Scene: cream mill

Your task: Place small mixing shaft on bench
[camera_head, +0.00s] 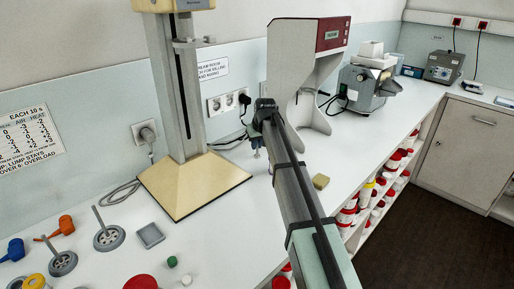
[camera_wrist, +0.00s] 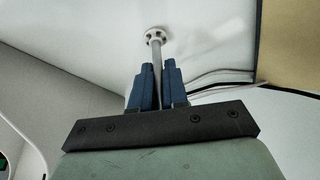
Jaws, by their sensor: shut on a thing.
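My gripper (camera_wrist: 158,75) has blue fingers shut on the small mixing shaft (camera_wrist: 155,55), a thin grey rod with a small pale disc at its far end. In the wrist view the disc is seen against the white bench (camera_wrist: 205,45); I cannot tell whether it touches the surface. In the head view my gripper (camera_head: 257,146) is over the bench (camera_head: 235,240), between the beige stand base and the white-grey cabinet. The shaft is too small and hidden there to make out clearly.
The stand (camera_head: 190,187) is left of my gripper, the cabinet (camera_head: 312,75) behind and right. A yellow block (camera_head: 320,181) lies right of my arm. Two larger disc-ended shafts (camera_head: 109,238) (camera_head: 62,263) and a grey square (camera_head: 149,235) lie at left. Cables run behind.

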